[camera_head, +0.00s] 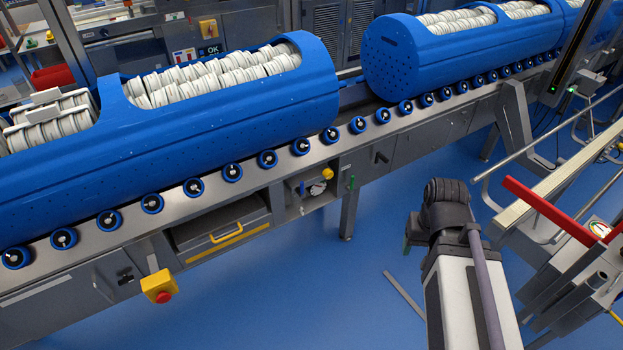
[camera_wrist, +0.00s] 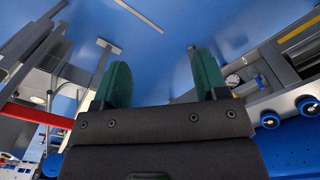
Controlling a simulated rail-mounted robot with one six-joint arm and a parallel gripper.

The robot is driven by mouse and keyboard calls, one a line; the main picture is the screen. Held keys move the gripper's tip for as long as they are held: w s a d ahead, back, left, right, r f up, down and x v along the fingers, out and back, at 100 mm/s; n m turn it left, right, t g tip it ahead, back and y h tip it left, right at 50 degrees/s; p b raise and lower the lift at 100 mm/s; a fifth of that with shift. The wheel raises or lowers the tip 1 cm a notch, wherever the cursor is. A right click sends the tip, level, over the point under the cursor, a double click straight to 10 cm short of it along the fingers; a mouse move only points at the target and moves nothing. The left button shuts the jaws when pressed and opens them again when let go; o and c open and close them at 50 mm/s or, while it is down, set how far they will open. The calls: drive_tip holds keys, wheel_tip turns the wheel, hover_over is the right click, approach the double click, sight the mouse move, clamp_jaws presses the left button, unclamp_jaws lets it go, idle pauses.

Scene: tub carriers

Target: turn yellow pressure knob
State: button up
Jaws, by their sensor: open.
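The yellow pressure knob (camera_head: 327,174) sits in a small recess under the roller rail, in the middle of the head view. A round white gauge (camera_head: 317,189) is just below and left of it. In the wrist view the gauge (camera_wrist: 233,80) shows at the right, but I cannot make out the knob there. My gripper (camera_wrist: 158,68) has two green fingers spread wide with nothing between them. In the head view only a bit of green finger (camera_head: 408,244) shows beside my dark wrist, right of the knob and well apart from it.
Blue perforated tubs (camera_head: 240,115) with white rolls lie along the conveyor rollers (camera_head: 267,159). A yellow box with a red button (camera_head: 160,287) sticks out at lower left. Blue floor lies open between my arm and the conveyor.

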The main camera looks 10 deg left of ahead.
wheel_tip(320, 180, down, 13)
drive_tip(key=w+a+b, duration=0.2)
drive_tip(key=w+b, duration=0.1)
drive_tip(key=b, duration=0.7)
drive_tip(key=m+t+y+b, duration=1.25)
drive_tip(key=m+b, duration=1.45)
drive_tip(key=b, duration=0.5)
approach(330, 177)
drive_tip(key=shift+t+h, duration=0.25)
drive_tip(key=shift+t, duration=0.2)
drive_tip(key=x, duration=1)
drive_tip(key=shift+a+f, duration=0.1)
drive_tip(key=shift+a, duration=0.2)
